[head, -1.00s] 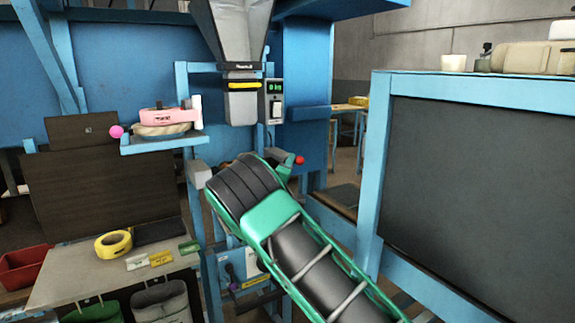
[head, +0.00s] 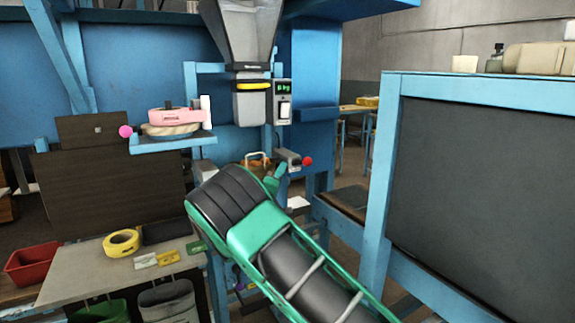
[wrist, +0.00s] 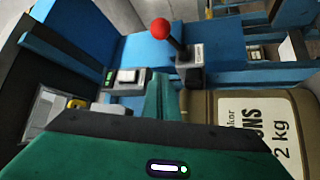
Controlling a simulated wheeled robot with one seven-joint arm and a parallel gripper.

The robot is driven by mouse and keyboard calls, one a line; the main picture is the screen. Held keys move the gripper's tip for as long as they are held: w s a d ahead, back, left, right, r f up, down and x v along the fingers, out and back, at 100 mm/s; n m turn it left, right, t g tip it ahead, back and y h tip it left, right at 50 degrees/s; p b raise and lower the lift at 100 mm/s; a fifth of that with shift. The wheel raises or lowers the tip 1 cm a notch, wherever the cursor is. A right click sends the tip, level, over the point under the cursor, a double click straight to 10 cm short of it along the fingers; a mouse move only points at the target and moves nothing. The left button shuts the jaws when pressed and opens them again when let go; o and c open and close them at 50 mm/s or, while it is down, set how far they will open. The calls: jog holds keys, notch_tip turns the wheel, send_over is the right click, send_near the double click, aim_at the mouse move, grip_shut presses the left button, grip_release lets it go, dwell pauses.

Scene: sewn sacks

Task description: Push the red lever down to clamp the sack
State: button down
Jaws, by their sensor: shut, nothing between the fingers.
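The red lever has a red ball knob (wrist: 161,28) on a dark stem, rising from a grey block in the wrist view. The knob also shows in the head view (head: 308,161), right of my arm's end. My gripper (wrist: 160,88) is green and its fingers are shut with nothing between them. In the wrist view the fingertips are below the knob in the picture and apart from it. The brown sack (wrist: 200,108) has a white label reading "2 kg" and lies right of the fingers in the wrist view. In the head view my arm hides most of it.
A grey filling spout (head: 252,104) with a yellow band hangs above, beside a scale display (head: 283,88). A blue shelf (head: 172,143) holds pink and tan rolls at left. A table (head: 85,273) carries yellow tape. A blue-framed dark panel (head: 480,170) stands close on the right.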

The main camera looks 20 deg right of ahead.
jog(key=shift+s+a+f, duration=0.6)
jog(key=shift+s+f, duration=0.05)
